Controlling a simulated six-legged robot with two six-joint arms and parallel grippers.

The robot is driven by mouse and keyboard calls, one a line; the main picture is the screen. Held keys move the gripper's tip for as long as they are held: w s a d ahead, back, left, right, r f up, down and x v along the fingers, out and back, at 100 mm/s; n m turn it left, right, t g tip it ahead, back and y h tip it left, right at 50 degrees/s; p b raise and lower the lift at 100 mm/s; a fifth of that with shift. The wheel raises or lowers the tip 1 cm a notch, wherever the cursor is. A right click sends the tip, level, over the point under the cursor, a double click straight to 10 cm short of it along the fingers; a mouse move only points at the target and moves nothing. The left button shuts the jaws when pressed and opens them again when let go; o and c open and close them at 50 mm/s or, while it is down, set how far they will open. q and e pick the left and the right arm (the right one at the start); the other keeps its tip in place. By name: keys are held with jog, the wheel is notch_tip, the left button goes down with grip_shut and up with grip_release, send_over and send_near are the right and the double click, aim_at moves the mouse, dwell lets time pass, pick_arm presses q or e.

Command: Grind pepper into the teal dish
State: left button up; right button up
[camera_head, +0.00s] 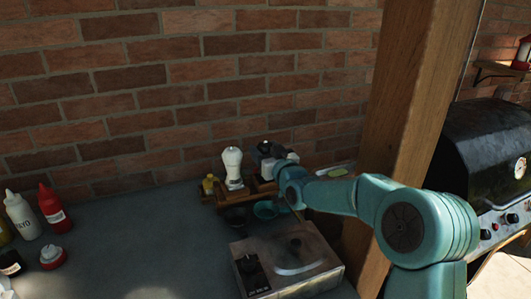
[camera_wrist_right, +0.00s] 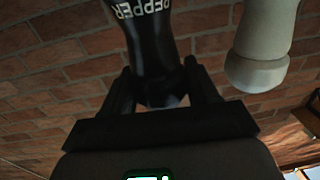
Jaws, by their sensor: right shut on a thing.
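The black pepper mill (camera_wrist_right: 150,40), marked PEPPER, is between the two fingers of my right gripper (camera_wrist_right: 160,84), which is shut on it. In the head view the dark mill (camera_head: 265,147) shows just beyond the end of my right arm, and the gripper (camera_head: 272,163) is small there. I cannot tell whether the mill's outlet is over the dish. My left gripper is not in view.
A white mill (camera_head: 233,168) stands left of the pepper mill by a wooden rack (camera_head: 215,193); a dark dish (camera_head: 236,218) is beside the teal one. A burner box (camera_head: 285,262) is in front. Bottles (camera_head: 53,208) stand at left. A wooden post (camera_head: 410,110) rises at right.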

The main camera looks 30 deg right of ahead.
jog(key=shift+a+f+m+h+b, duration=0.1)
jog(key=shift+f+m+h+b, duration=0.05)
jog(key=shift+m+h+b, duration=0.45)
jog(key=shift+g+h, duration=0.3)
jog(key=shift+h, duration=0.3)
jog(key=m+h+p, duration=0.1)
jog(key=m+g+h+p, duration=0.1)
jog(key=shift+r+h, duration=0.4)
jog(key=shift+m+g+h+p, duration=0.95)
jog(key=shift+m+h, duration=0.15)
jog(key=shift+h, duration=0.1)
jog(key=shift+f+m+g+h+p, duration=0.15)
jog(key=shift+m+g+h+p, duration=0.3)
jog(key=shift+m+g+h, duration=0.2)
jog(key=shift+h, duration=0.25)
jog(key=o, duration=1)
